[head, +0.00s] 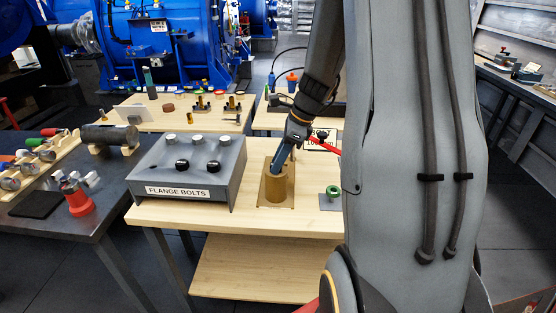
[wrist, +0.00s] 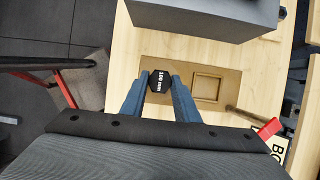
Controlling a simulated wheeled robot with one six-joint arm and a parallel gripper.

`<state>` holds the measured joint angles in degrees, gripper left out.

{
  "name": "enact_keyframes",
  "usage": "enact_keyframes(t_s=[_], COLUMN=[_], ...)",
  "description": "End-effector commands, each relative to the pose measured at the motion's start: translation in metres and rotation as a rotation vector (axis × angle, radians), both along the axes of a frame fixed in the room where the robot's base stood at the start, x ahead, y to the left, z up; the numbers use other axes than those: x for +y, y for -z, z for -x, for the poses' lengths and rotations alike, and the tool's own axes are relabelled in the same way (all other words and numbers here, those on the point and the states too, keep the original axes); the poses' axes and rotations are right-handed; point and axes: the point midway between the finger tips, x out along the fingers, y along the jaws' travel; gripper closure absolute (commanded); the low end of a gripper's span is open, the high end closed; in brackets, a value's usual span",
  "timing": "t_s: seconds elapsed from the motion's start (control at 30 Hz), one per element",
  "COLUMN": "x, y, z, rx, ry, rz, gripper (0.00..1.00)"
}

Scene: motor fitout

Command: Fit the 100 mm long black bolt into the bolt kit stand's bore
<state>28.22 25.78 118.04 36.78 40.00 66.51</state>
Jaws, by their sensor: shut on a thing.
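The black bolt's hexagonal head (wrist: 162,81), marked 100 mm, shows in the wrist view between the two blue fingers of my gripper (wrist: 159,83). My gripper is shut on it. The base plate (wrist: 228,68) with a square outline (wrist: 208,88) shows in the wrist view. The bolt's shank is hidden below its head. I cannot tell whether any of it is inside a bore.
A grey FLANGE BOLTS box (head: 183,172) stands just left of the brown block. A small green-topped part (head: 332,192) is to its right. A partly hidden sign (head: 322,141) is behind my gripper. The wooden table's front edge is clear.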

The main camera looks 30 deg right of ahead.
Motion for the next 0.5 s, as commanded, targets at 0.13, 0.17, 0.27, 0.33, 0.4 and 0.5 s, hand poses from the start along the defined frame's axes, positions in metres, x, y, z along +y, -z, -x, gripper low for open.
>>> enact_keyframes(t_s=[0.13,0.17,0.27,0.33,0.4,0.5], x=[-0.0002,-0.0002,-0.0002,-0.0001,-0.0001,-0.0001], y=[-0.0008,-0.0008,-0.0008,-0.0008,-0.0008,-0.0007], z=[-0.0003,-0.0003,-0.0003,-0.0004,-0.0004,-0.0003], rx=[-0.001,-0.001,-0.001,-0.001,-0.001,-0.001], ry=[0.000,0.000,0.000,0.000,0.000,0.000], rz=[0.001,0.001,0.001,0.001,0.001,0.001], gripper=[1.00,1.00,1.00,0.70,0.59,0.50])
